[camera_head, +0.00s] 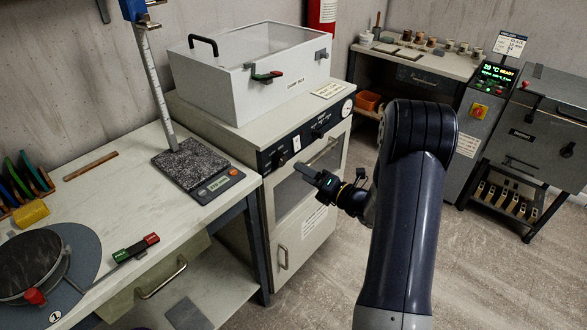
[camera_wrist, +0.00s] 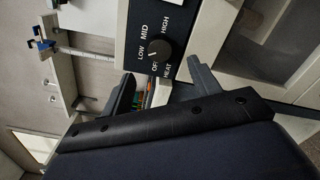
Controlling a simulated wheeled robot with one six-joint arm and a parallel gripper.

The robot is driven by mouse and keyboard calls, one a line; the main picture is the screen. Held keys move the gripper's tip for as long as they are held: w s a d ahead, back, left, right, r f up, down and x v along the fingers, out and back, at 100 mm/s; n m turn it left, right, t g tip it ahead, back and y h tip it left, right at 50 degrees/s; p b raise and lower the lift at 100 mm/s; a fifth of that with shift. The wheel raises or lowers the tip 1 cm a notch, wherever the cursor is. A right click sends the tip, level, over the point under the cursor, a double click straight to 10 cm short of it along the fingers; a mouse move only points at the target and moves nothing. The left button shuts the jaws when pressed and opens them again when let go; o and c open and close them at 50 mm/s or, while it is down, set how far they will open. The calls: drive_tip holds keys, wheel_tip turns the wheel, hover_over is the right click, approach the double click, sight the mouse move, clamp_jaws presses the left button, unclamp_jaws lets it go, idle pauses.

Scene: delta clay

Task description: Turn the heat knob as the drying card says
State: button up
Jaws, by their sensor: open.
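The heat knob (camera_wrist: 160,48) is round and dark on the cabinet's black panel, marked OFF, LOW, MID, HIGH and HEAT around it in the wrist view. In the head view the knob (camera_head: 319,130) sits on the panel's right part. My gripper (camera_head: 322,182) is in front of the panel, lower than the knob. In the wrist view my gripper (camera_wrist: 162,82) is open and empty, its fingers apart and short of the knob. A small card (camera_head: 330,90) lies on the cabinet top; its text is too small to read.
A white lidded box (camera_head: 250,75) stands on the cabinet. A round gauge (camera_head: 347,107) is at the panel's right end. The door handle (camera_head: 322,152) juts out below the panel. A workbench with a scale (camera_head: 221,184) is at left.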

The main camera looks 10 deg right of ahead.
sight(283, 162)
drive_tip(key=v, duration=0.3)
drive_tip(key=shift+s+d, duration=0.15)
drive_tip(key=shift+s, duration=0.1)
drive_tip(key=x, duration=1.1)
drive_tip(key=shift+p, duration=0.35)
drive_tip(key=shift+s, duration=0.1)
